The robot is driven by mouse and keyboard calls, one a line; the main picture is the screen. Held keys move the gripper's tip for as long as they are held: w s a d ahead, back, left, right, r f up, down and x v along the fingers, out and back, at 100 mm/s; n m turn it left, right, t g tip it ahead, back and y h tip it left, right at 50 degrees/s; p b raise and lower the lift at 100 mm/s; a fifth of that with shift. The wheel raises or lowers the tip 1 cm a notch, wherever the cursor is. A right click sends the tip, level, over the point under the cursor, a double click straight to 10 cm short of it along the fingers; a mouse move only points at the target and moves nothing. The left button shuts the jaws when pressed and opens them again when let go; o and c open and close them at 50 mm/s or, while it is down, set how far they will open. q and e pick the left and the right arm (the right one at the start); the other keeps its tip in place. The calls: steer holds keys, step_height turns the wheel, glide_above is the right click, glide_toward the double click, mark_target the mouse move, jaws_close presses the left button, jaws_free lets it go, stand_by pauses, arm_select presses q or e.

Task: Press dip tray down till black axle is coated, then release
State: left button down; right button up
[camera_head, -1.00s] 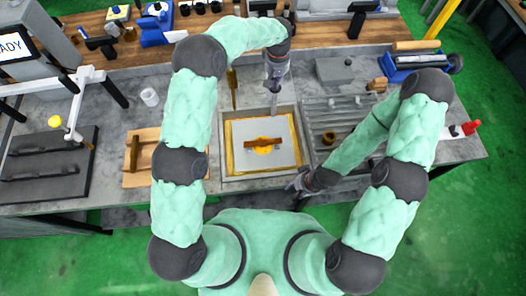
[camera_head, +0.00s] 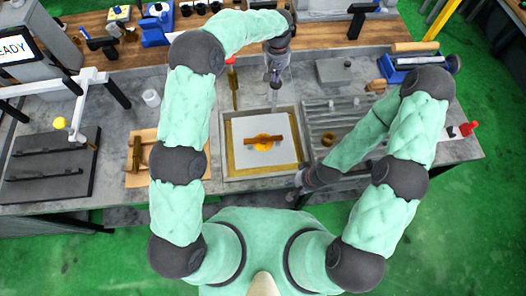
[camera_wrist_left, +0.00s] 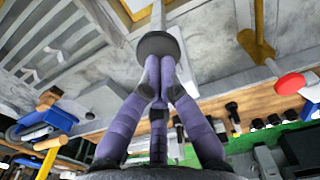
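The dip tray (camera_head: 240,130) appears as a pale square plate in a grey-framed basin with yellow showing at its edges. A brown bar (camera_head: 263,143) lies across its middle over an orange-yellow patch. My left gripper (camera_head: 276,76) is above the back edge of the basin, apart from the plate. In the left wrist view its purple fingers (camera_wrist_left: 158,88) close together at a dark round disc (camera_wrist_left: 158,45) on a grey rod (camera_head: 275,98). I cannot tell whether this is the black axle. My right gripper (camera_head: 299,188) is low by the basin's front right corner; its fingers are too small to read.
A ribbed grey tray (camera_head: 350,112) is right of the basin. A wooden board (camera_head: 145,172) and a dark slotted plate (camera_head: 50,165) lie left. A red-topped brown tool (camera_head: 232,85) stands behind the basin. A small white cup (camera_head: 151,97) is at the left.

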arm_select(q)
steer(key=shift+d+r, duration=0.1)
steer(key=shift+r, duration=0.6)
steer(key=shift+r+p, duration=1.45)
steer(key=shift+r, duration=0.8)
steer(key=shift+s, duration=0.1)
